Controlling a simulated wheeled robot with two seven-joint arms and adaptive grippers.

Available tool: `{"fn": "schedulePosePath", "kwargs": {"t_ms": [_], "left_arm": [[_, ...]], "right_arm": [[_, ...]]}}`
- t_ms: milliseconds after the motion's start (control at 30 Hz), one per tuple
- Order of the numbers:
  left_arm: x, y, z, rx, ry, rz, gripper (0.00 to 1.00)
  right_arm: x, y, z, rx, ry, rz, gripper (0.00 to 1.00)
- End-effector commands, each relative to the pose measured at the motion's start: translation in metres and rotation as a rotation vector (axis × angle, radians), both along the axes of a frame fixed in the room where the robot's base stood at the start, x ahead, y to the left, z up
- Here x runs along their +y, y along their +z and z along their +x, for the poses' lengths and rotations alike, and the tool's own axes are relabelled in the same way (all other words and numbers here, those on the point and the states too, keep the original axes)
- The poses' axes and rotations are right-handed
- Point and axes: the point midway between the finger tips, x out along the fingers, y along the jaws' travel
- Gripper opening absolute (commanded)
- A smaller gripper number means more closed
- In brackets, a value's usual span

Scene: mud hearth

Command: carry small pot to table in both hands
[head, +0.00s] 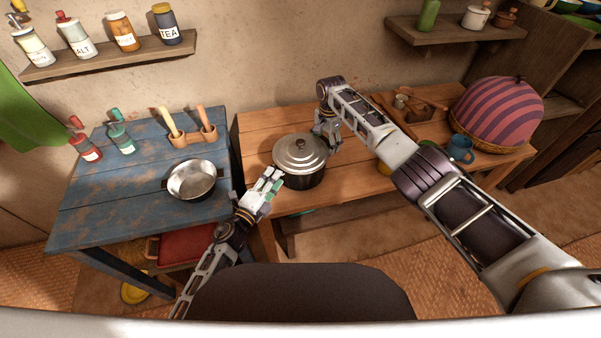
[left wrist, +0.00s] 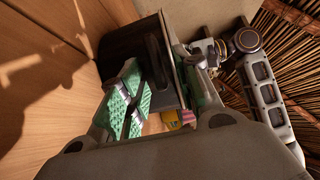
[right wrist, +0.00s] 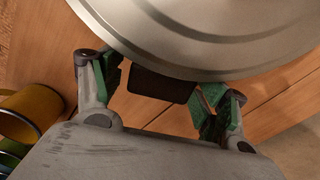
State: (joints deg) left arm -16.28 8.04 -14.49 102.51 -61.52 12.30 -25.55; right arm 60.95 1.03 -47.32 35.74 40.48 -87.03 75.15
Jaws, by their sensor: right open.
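The small pot (head: 300,180) is dark-sided, wears a silver lid (head: 301,152) and stands upright on the wooden table. My left gripper (head: 270,181) is at its left side. In the left wrist view, that gripper's green pads (left wrist: 160,95) are close beside the dark pot side (left wrist: 152,50); I cannot tell whether anything is gripped. My right gripper (head: 325,130) is at the pot's far right side. In the right wrist view it is open (right wrist: 160,92), with a dark pot handle (right wrist: 160,85) between its fingers, under the lid rim (right wrist: 200,60).
The blue table (head: 110,200) stands at the left with a metal pan (head: 191,180), several bottles and a utensil holder. A blue mug (head: 460,149) and a striped domed cover (head: 498,112) stand at the right. My right arm crosses over the wooden table (head: 345,185).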

Motion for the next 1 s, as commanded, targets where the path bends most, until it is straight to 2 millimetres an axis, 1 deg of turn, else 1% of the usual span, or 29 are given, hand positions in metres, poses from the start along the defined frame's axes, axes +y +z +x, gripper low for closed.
{"fn": "schedulePosePath", "kwargs": {"t_ms": [167, 367, 1000], "left_arm": [[0.002, -0.001, -0.004, 0.001, 0.000, 0.000, 0.33], [0.007, -0.001, -0.014, 0.002, -0.001, -0.001, 0.33], [0.033, -0.001, -0.065, 0.003, 0.000, -0.001, 0.33]], "right_arm": [[0.000, 0.000, 0.000, 0.000, 0.000, 0.000, 0.74], [0.000, 0.000, 0.000, 0.000, 0.000, 0.000, 0.74], [0.000, 0.000, 0.000, 0.000, 0.000, 0.000, 0.74]]}}
